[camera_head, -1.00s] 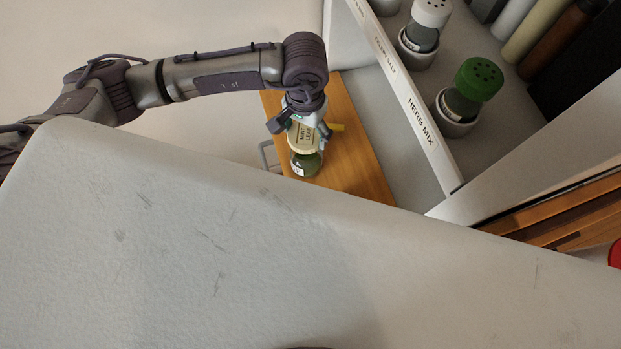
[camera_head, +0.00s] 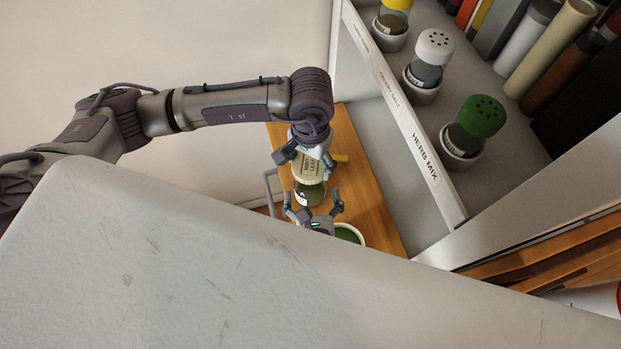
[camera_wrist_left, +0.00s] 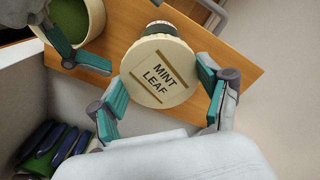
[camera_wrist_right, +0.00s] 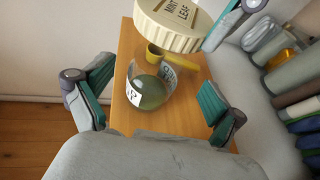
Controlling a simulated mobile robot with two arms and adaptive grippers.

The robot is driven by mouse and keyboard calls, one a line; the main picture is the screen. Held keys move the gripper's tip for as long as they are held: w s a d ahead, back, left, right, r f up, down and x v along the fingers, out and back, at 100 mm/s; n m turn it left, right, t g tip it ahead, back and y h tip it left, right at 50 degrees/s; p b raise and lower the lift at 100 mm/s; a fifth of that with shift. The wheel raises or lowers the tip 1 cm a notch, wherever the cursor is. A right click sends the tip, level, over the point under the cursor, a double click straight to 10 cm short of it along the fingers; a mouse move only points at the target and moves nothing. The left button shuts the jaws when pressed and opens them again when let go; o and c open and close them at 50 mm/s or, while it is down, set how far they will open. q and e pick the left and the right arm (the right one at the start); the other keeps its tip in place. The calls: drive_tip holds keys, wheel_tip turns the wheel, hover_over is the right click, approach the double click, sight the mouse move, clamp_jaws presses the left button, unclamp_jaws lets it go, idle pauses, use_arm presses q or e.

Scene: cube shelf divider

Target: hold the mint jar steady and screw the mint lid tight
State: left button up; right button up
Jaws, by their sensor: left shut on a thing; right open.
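The mint lid is a cream, ribbed disc marked MINT LEAF (camera_wrist_left: 160,72). My left gripper (camera_head: 307,160) is shut on it, fingers on opposite sides. The mint jar (camera_wrist_right: 152,88) is clear glass with green contents and a white label, standing on the wooden board below the lid. In the head view the lid overlaps the jar (camera_head: 309,195); I cannot tell whether they touch. My right gripper (camera_head: 313,205) is open in front of the jar. In the right wrist view its fingers are spread to either side of the jar, apart from it.
The wooden board (camera_head: 375,205) also carries a bowl with green contents (camera_head: 348,233) beside my right gripper and a yellow-handled item (camera_wrist_right: 180,62) behind the jar. A shelf divider labelled HERB MIX (camera_head: 424,158) and several shakers stand at the right. A grey surface fills the front.

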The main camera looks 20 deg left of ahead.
drive_tip(key=x, duration=0.6)
drive_tip(key=shift+a, duration=0.1)
drive_tip(key=c, duration=1.4)
drive_tip(key=shift+f, duration=0.1)
drive_tip(key=shift+f, duration=0.15)
drive_tip(key=o, duration=0.7)
drive_tip(key=c, duration=0.7)
